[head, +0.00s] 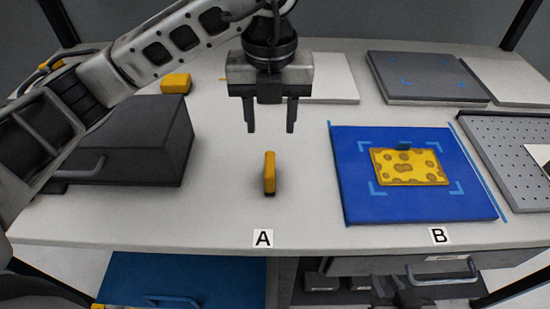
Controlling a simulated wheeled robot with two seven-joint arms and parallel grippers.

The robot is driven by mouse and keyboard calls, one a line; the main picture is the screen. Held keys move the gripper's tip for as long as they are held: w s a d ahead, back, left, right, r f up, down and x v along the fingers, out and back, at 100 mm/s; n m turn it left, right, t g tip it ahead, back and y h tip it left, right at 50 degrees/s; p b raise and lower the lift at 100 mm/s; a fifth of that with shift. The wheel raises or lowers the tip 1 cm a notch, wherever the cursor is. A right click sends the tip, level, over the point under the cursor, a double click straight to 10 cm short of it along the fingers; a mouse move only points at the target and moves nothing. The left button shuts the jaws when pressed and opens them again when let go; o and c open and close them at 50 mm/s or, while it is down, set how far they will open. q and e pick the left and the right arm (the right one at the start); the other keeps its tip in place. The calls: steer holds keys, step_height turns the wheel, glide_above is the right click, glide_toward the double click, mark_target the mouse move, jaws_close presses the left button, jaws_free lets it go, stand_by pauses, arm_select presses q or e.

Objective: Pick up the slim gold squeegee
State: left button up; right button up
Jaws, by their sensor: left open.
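A slim gold squeegee (269,172) stands upright on its narrow dark edge on the white table, just behind the label A. My left gripper (270,129) is open and empty, with its two fingers pointing down. It appears above and behind the squeegee, apart from it. My right gripper is not clearly seen in the head view.
A blue mat (355,206) holds a yellow patterned panel (408,166) behind label B (439,235). A dark grey box (150,150) stands at left. A yellow block (175,83) sits at the back left. Grey plates lie at the back right. The table around the squeegee is clear.

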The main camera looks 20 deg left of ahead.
arm_select(q)
glide_above(269, 168)
steer(key=f, duration=0.4)
steer(key=shift+w+d+f, duration=0.1)
steer(key=shift+w+f, duration=0.05)
steer(key=shift+w, duration=0.1)
step_height(269, 168, down, 4)
steer(key=shift+r+b, duration=0.1)
steer(key=shift+b, duration=0.35)
steer(key=shift+f, duration=0.45)
steer(key=f, duration=0.4)
steer(key=shift+s+f+p, duration=0.2)
steer(key=shift+p, duration=0.2)
steer(key=shift+f, duration=0.25)
jaws_close()
arm_select(e)
steer(key=shift+s+f, duration=0.3)
steer(key=shift+s, duration=0.25)
